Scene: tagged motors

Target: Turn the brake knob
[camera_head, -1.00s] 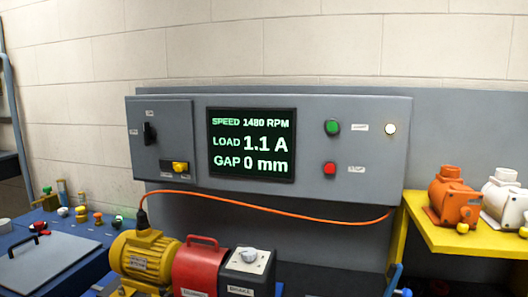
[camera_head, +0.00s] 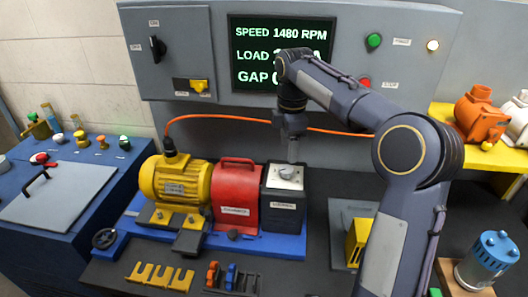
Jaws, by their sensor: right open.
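The brake knob (camera_head: 287,173) is a small light-grey knob on the pale top plate of a dark grey box (camera_head: 283,218). The box stands at the right end of the blue motor bench, beside the red housing (camera_head: 237,195). My right gripper (camera_head: 293,158) points down just above the knob in the head view. Its fingers look narrow from this side, and I cannot see whether they touch the knob. My left gripper is not in view.
A yellow motor (camera_head: 176,181) sits left of the red housing. The control panel (camera_head: 185,50) stands behind, its display (camera_head: 262,50) partly hidden by my right arm. An orange cable (camera_head: 222,117) runs behind the gripper. A black rack (camera_head: 231,280) lies in front.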

